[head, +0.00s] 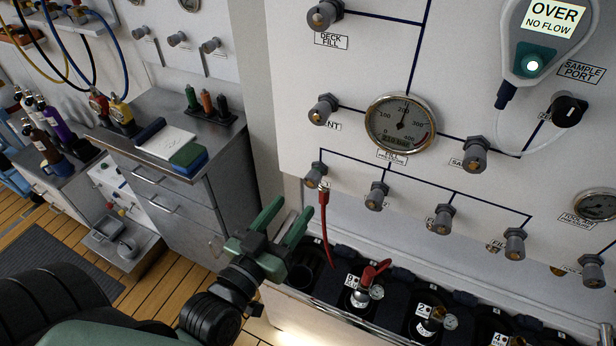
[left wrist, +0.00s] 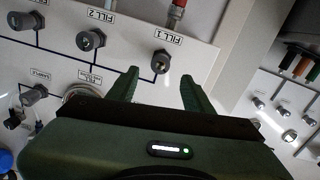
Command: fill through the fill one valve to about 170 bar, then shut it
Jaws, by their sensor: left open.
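The fill one valve (head: 316,175) is the leftmost knob in the panel's lower row. In the left wrist view, the fill one valve (left wrist: 160,62) has an upside-down FILL 1 label. My left gripper (head: 293,208) is open and empty, below and left of that valve in the head view. In the left wrist view, the open fingertips (left wrist: 157,80) point toward the knob, with the knob just beyond the gap; contact is not visible. The fill pressure gauge (head: 401,123) has its needle pointing up, near the 200 mark. My right gripper is not in view.
A red hose (head: 325,230) hangs below the fill one valve. Cylinders (head: 361,297) stand in a rack under the panel. A handheld meter (head: 541,40) reads OVER, NO FLOW. A steel cabinet (head: 185,180) with bottles stands left. Fill two (left wrist: 90,38) is beside fill one.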

